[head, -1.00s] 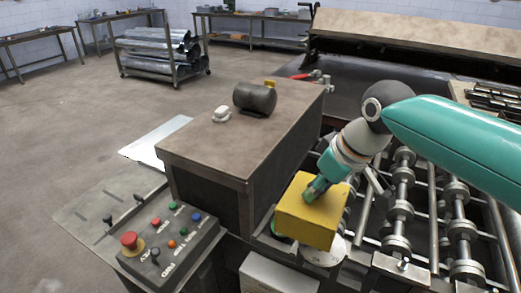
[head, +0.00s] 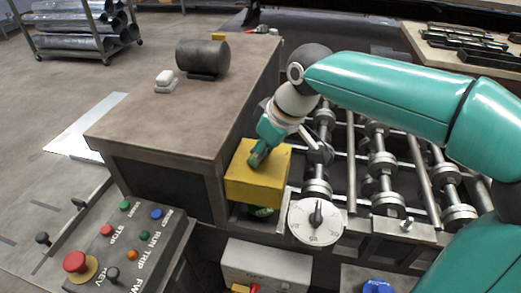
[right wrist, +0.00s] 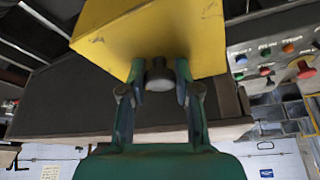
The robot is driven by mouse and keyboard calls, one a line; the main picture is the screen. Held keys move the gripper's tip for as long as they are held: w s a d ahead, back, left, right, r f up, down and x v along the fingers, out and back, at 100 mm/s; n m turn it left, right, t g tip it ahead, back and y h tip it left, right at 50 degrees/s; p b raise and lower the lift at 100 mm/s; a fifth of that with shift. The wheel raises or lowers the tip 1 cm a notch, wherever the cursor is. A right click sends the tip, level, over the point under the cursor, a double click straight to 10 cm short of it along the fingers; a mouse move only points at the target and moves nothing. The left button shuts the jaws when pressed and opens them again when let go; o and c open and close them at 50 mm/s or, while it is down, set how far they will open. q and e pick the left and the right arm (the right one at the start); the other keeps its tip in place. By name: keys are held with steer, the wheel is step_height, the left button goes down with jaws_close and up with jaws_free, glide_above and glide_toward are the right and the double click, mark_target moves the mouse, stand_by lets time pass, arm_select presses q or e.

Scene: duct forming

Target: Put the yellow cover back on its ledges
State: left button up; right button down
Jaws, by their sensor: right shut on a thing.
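The yellow cover (head: 258,187) is a box-shaped piece near the middle of the head view. It sits beside the brown cabinet's right corner, above and left of a white dial. My right gripper (head: 256,158) reaches down to its top from the right. In the right wrist view the fingers (right wrist: 160,85) are shut on a dark round knob (right wrist: 160,75) on the yellow cover (right wrist: 150,32). Something green shows just under the cover's lower edge. The ledges are hidden, and I cannot tell whether the cover touches them. My left gripper is not in view.
The white dial (head: 316,220) lies close to the cover's right. Rollers on shafts (head: 382,168) fill the space further right. A control panel (head: 130,245) with coloured buttons is at lower left. The brown cabinet (head: 160,115) carries a dark cylinder (head: 203,57) and a white object (head: 165,80).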

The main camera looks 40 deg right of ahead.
mark_target(268, 165)
step_height(268, 165, down, 5)
steer(key=b, duration=0.3)
steer(key=shift+s+b, duration=0.1)
steer(key=shift+b, duration=0.25)
steer(key=shift+f, duration=0.25)
steer(key=shift+s+d, duration=0.1)
steer(key=shift+s, duration=0.1)
steer(key=shift+f+b, duration=0.25)
steer(key=shift+b, duration=0.25)
steer(key=shift+f+b, duration=0.3)
steer(key=shift+f, duration=0.05)
steer(key=shift+f, duration=0.2)
stand_by(0.9)
steer(key=shift+f+b, duration=0.4)
steer(key=shift+b, duration=0.1)
